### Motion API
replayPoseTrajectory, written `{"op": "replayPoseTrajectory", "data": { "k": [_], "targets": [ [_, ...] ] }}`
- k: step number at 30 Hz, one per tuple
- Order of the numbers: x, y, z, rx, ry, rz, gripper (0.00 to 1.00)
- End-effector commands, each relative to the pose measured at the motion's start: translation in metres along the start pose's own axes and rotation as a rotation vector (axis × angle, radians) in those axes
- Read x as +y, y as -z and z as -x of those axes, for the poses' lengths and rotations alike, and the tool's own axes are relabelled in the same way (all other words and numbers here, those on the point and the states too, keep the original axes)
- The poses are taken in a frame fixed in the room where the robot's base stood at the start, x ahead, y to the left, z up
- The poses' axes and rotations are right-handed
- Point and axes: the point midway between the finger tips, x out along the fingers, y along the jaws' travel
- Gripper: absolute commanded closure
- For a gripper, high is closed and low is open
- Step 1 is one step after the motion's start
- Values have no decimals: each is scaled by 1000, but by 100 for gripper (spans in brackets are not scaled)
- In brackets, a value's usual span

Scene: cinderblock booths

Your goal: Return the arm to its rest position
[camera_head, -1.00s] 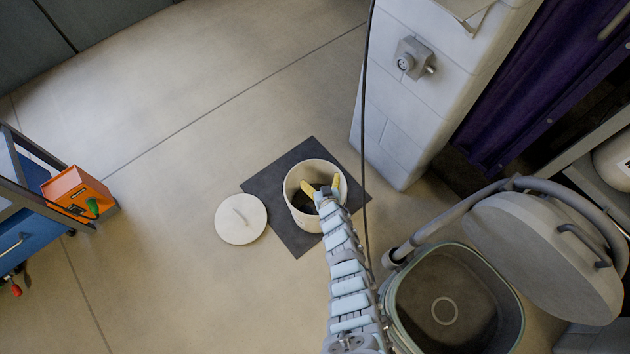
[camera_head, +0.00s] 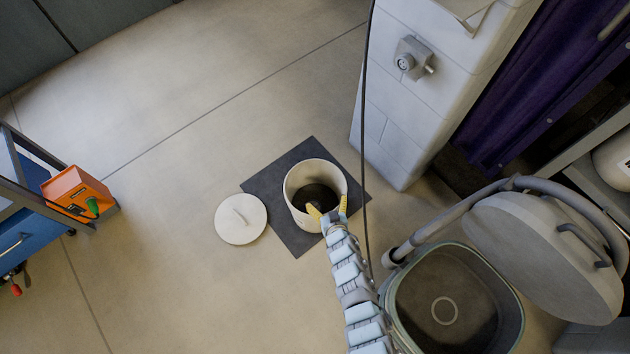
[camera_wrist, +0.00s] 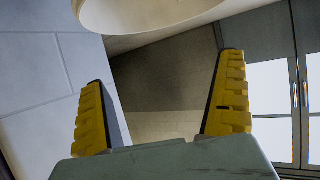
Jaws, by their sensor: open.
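My gripper (camera_head: 328,207) has yellow fingers and is at the near rim of a white round bin (camera_head: 297,211) in the head view. The fingers are spread apart with nothing between them. In the wrist view my gripper (camera_wrist: 160,105) is open, and a pale curved rim (camera_wrist: 150,12) shows at the top, beyond the fingertips. The bin stands open on a dark square mat (camera_head: 262,184), and its inside looks dark. A round white lid (camera_head: 240,219) lies on the floor left of the bin, touching or close to the mat.
A large open container (camera_head: 400,300) with its raised grey lid (camera_head: 548,258) stands at lower right. A white block pillar (camera_head: 410,110) and a thin dark cable (camera_head: 364,130) are right of the bin. A blue cart (camera_head: 20,240) with an orange box (camera_head: 78,193) is at left. The floor between is clear.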

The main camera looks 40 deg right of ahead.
Motion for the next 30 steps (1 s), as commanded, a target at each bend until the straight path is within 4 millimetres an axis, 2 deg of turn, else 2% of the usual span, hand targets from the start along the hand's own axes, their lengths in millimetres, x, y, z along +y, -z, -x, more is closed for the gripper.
{"op": "replayPoseTrajectory", "data": {
  "k": [19,22,26,30],
  "targets": [
    [0,-3,5,-1,0,0,0],
    [-6,3,6,13,13,2,0],
    [-36,32,11,89,76,13,0],
    [-92,89,30,245,191,30,0]
  ]
}}
